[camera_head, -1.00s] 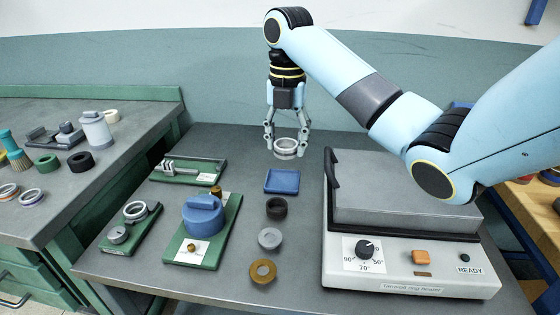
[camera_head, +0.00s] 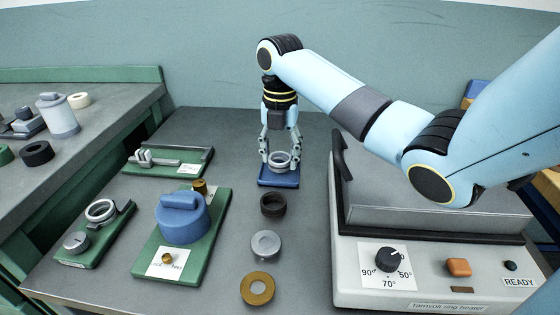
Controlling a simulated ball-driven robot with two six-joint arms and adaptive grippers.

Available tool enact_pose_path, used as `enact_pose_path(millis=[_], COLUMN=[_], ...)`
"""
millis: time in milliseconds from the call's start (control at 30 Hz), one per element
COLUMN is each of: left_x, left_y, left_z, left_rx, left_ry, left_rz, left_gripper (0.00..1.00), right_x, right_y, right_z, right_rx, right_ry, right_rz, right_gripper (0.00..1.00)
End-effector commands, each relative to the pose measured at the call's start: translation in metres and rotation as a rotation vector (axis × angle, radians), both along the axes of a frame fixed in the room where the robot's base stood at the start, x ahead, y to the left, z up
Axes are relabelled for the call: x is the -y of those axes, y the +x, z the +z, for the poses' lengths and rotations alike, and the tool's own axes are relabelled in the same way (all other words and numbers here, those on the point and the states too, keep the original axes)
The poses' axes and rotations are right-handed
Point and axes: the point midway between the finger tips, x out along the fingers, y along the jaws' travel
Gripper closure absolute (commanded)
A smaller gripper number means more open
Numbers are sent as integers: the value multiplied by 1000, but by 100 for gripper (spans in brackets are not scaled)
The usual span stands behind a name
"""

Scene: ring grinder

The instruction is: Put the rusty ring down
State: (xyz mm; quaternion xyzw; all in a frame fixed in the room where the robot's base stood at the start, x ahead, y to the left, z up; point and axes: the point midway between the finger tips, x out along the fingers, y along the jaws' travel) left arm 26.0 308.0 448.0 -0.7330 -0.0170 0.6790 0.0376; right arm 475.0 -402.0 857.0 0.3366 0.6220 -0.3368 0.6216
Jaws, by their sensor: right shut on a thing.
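My right gripper (camera_head: 280,163) points down and is shut on a ring (camera_head: 280,158). The ring looks pale grey here, and I cannot make out rust on it. Gripper and ring are at the small blue tray (camera_head: 278,181); I cannot tell whether the ring touches it. My left gripper is not in view.
A ring heater (camera_head: 425,278) with a dial and buttons stands to the right. Green bases with a blue-capped device (camera_head: 184,222), a gauge (camera_head: 76,242) and a clamp-like fixture (camera_head: 148,157) stand to the left. Bare bench lies between the row of rings and the heater.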

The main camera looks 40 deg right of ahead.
Motion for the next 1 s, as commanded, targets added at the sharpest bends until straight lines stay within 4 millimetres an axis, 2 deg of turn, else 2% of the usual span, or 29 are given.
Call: enact_pose_path(millis=[33,100,467,500,600,667,900,1000], left_x=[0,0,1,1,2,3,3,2], left_y=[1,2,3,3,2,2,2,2], left_z=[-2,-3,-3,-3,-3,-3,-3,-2], left_rx=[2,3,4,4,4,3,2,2], left_ry=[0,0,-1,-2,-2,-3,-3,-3], left_rz=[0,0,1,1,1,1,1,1], left_gripper=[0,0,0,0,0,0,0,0], right_x=[-1,-1,0,0,0,0,0,0], right_y=[-1,0,0,0,0,0,-1,0], right_z=[-10,-18,-22,-21,-21,-21,-21,-15], right_rx=[-2,-1,0,0,0,-1,-2,1], right_ry=[2,0,0,0,0,-1,0,-1], right_rz=[-1,1,1,1,1,1,0,0], right_gripper=[93,93,93,47,34,29,29,29])
